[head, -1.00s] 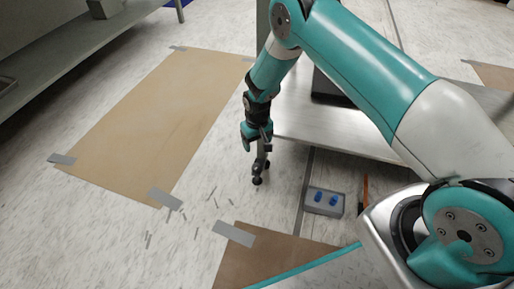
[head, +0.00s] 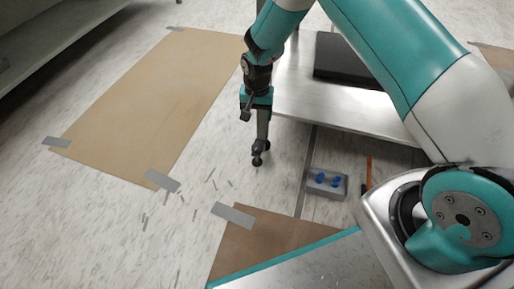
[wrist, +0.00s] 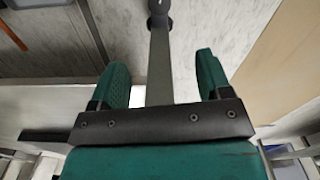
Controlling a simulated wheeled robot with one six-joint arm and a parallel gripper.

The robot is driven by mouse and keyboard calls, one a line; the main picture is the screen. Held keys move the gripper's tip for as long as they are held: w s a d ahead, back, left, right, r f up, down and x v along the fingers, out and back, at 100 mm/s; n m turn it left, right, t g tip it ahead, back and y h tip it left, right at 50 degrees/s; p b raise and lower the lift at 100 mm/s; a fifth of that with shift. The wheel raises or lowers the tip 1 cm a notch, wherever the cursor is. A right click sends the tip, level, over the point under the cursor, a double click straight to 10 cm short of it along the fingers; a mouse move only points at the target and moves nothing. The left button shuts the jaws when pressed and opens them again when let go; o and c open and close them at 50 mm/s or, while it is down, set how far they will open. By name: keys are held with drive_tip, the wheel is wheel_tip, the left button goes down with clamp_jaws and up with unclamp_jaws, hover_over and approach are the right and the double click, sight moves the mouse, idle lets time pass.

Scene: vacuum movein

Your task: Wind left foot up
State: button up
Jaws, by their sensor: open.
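The left foot (head: 257,158) is a dark round pad with a narrow stem under the grey left leg (head: 262,126) of a metal table. Its base is close to or on the floor; the exact contact is too small to tell. My gripper (head: 254,110) is open and points down at the leg, above the foot. In the wrist view, the leg (wrist: 160,65) runs between my two green fingers (wrist: 162,75), with a gap visible on each side. The foot (wrist: 160,4) shows only partly at the top edge there, beyond the fingertips.
The metal tabletop (head: 345,110) lies right of my gripper and carries a black slab (head: 350,70). A grey box with blue pieces (head: 327,183) and an orange stick (head: 369,170) are on the floor. Taped brown sheets (head: 150,105) cover floor at left and front.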

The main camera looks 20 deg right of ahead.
drive_tip(key=m, duration=0.2)
drive_tip(key=b, duration=1)
approach(257, 147)
wheel_tip(257, 147, down, 10)
drive_tip(key=shift+r, duration=0.15)
drive_tip(key=shift+c, duration=0.4)
drive_tip(key=c, duration=0.8)
drive_tip(key=shift+c, duration=0.2)
